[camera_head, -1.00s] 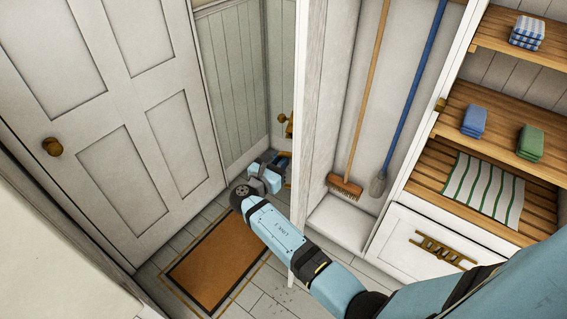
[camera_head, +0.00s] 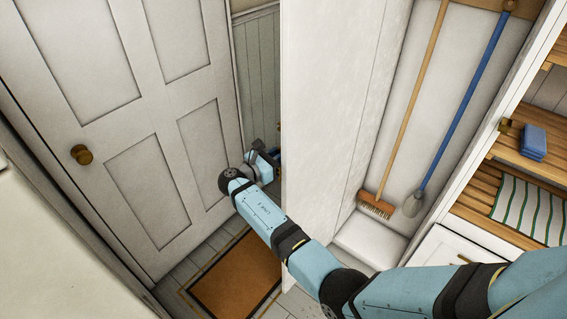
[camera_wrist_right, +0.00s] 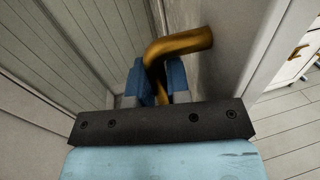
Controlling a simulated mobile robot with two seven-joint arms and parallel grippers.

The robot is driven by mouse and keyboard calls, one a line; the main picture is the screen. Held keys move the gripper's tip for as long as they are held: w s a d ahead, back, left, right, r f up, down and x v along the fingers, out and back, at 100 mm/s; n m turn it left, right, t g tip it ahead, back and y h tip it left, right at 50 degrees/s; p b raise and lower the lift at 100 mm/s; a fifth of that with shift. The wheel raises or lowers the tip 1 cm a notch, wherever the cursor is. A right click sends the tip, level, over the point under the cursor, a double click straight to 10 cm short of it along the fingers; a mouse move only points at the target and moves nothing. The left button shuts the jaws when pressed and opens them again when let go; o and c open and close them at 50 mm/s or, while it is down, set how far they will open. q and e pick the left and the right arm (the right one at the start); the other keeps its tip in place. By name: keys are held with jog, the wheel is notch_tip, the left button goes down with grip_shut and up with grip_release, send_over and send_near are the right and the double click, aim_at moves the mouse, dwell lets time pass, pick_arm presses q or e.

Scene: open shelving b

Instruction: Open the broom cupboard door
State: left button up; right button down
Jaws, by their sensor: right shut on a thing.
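The white broom cupboard door (camera_head: 325,120) stands open, its plain inner face showing on the left of the cupboard. Inside the cupboard are a broom with an orange-brown head (camera_head: 377,205) and a blue-handled mop (camera_head: 414,203). My right arm reaches past the door's free edge. My right gripper (camera_head: 272,158) is partly hidden behind that edge in the head view. In the right wrist view, the blue fingers of my right gripper (camera_wrist_right: 160,84) are shut around the bent brass handle (camera_wrist_right: 182,44) on the door's outer face. My left gripper is not in view.
A white panelled door (camera_head: 150,130) with a brass knob (camera_head: 81,154) stands close on the left. An orange doormat (camera_head: 238,277) lies on the floor below my arm. Open shelves (camera_head: 480,190) with a blue folded towel (camera_head: 533,142) are at the right.

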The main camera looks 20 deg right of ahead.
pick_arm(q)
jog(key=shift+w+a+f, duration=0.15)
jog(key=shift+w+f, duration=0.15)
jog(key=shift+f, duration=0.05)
pick_arm(e)
jog(key=shift+w+a+g, duration=0.2)
jog(key=shift+w+g, duration=0.1)
jog(key=shift+w, duration=0.45)
jog(key=c, duration=1.1)
grip_release()
jog(key=shift+m, duration=0.3)
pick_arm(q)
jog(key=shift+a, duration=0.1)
